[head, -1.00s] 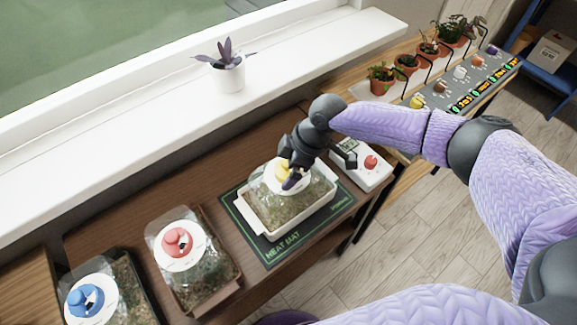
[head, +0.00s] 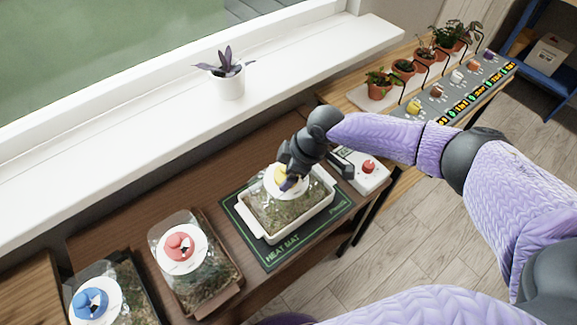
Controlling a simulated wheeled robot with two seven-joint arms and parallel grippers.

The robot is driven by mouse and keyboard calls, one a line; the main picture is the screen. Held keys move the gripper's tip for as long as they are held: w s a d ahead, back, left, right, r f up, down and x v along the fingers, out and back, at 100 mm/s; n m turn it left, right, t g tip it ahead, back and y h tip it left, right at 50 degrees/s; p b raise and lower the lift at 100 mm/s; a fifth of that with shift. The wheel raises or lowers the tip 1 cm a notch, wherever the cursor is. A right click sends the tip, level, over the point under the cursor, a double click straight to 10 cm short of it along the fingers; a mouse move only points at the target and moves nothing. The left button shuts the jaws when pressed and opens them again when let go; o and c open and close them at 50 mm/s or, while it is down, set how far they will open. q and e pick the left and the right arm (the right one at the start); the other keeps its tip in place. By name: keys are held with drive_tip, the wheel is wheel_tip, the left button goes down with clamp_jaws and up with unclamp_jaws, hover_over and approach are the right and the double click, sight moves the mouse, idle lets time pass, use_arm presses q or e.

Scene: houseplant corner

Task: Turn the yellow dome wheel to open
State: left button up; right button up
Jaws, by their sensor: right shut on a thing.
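The yellow wheel (head: 281,174) sits on a white disc on top of the clear dome (head: 312,188). The dome covers a white tray (head: 287,229) of soil on the dark green heat mat (head: 262,256). My right gripper (head: 286,183) is over the yellow wheel, its fingers pointing down and shut on it. The gripper hides part of the wheel, so I cannot tell how far it is turned. My left gripper is not in view.
A red-wheel dome (head: 180,246) and a blue-wheel dome (head: 91,301) stand to the left. A white control box with a red knob (head: 368,167) is close behind my right gripper. A potted plant (head: 229,81) stands on the sill.

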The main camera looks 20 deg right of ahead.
drive_tip(key=m+p, duration=0.1)
drive_tip(key=p, duration=0.1)
drive_tip(key=m+t+h+p, duration=0.1)
drive_tip(key=m+p, duration=0.3)
drive_tip(key=shift+s+a+r, duration=0.1)
drive_tip(key=shift+r, duration=0.15)
drive_tip(key=shift+m+t+h+p, duration=0.3)
drive_tip(key=shift+m+h+p, duration=0.1)
drive_tip(key=shift+m+p, duration=0.3)
drive_tip(key=shift+f+m+h+p, duration=0.2)
drive_tip(key=shift+m+h+p, duration=0.1)
drive_tip(key=shift+m+p, duration=0.6)
drive_tip(key=shift+m+t, duration=0.4)
drive_tip(key=o, duration=1)
drive_tip(key=shift+o, duration=0.6)
